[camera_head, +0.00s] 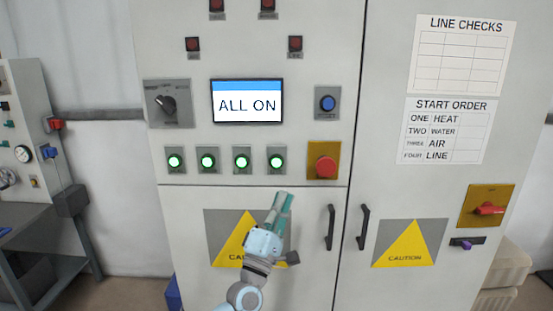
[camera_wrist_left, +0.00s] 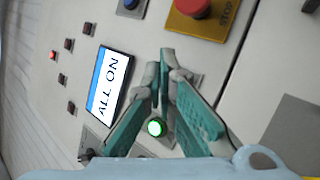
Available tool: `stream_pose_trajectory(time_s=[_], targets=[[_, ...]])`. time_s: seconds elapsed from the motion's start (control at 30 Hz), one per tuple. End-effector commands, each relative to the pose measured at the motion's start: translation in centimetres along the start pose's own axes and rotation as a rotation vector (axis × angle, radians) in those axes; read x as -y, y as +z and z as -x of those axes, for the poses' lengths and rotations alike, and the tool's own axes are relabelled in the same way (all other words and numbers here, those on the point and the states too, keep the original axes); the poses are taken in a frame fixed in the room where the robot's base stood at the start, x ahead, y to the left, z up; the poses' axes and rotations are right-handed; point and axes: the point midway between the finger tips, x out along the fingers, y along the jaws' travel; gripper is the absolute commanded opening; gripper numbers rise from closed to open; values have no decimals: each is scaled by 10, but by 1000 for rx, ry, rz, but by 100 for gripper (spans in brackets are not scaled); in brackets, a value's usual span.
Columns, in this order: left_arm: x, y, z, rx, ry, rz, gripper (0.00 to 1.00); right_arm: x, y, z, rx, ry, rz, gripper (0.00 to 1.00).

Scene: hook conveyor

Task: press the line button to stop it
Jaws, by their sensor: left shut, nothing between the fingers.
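A row of lit green buttons runs across the grey cabinet under the screen: the first (camera_head: 175,161), second (camera_head: 208,160), third (camera_head: 242,160) and fourth (camera_head: 276,160). Their small labels are too small to read. My left gripper (camera_head: 284,196) is shut and empty, its teal-padded fingers pointing up just below the fourth button. In the left wrist view the fingertips (camera_wrist_left: 166,58) meet, and one lit green button (camera_wrist_left: 155,127) shows between the fingers. The screen (camera_head: 246,105) reads ALL ON, and it also shows in the left wrist view (camera_wrist_left: 109,88). My right gripper is not in view.
A red mushroom button (camera_head: 326,167) on a yellow plate marked STOP (camera_wrist_left: 228,12) sits right of the row. A blue button (camera_head: 327,103) and a rotary knob (camera_head: 167,104) flank the screen. The START ORDER sheet (camera_head: 446,130) lists LINE fourth. Door handles (camera_head: 330,228) stick out below.

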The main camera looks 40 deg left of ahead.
Motion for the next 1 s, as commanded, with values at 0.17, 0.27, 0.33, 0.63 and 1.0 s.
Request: stream_pose_trajectory(time_s=[0.17,0.27,0.33,0.63,1.0], targets=[[-40,1,-16,-6,81,101,0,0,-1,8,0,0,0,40],[-43,1,-17,-7,88,113,0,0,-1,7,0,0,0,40],[-42,1,-16,-7,87,112,0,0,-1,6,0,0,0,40],[-37,-2,-19,-7,86,109,0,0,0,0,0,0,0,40],[-7,-25,-52,-8,87,106,0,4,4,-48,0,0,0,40]])
